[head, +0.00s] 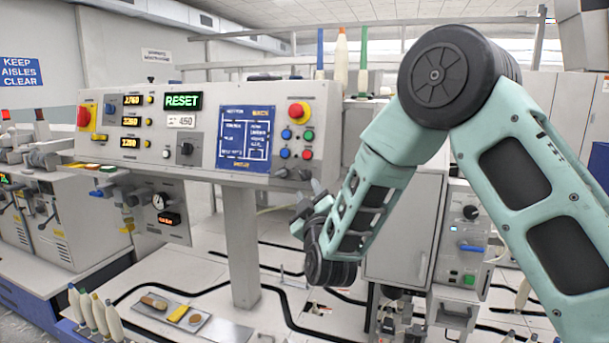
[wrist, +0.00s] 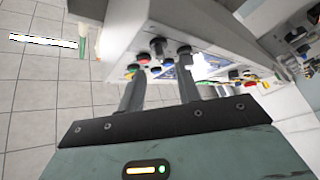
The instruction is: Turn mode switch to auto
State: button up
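The grey control panel (head: 225,105) shows a black rotary knob (head: 186,148) at its middle and two black selector switches (head: 282,173) and (head: 305,174) at its lower right corner. I cannot read which is the mode switch or its position marks. My gripper (head: 306,207) is just below the panel's lower right corner, pointing up towards the panel. In the wrist view my gripper (wrist: 159,88) has its two fingers apart with nothing between them. Beyond the fingertips, two black knobs (wrist: 157,46) and (wrist: 183,51) show on the panel, apart from the fingers.
A red emergency button (head: 297,110) and coloured push buttons (head: 307,135) sit above the two selectors. The panel's grey post (head: 241,240) stands left of my gripper. A grey cabinet (head: 405,225) is close on the right. Bobbins (head: 341,60) stand behind the panel.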

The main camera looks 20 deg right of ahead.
aim_at(304, 178)
jog(key=p+x, duration=0.1)
jog(key=x, duration=0.5)
jog(key=shift+w+d+r, duration=0.1)
jog(key=shift+w+r, duration=0.05)
jog(key=shift+w, duration=0.1)
grip_shut()
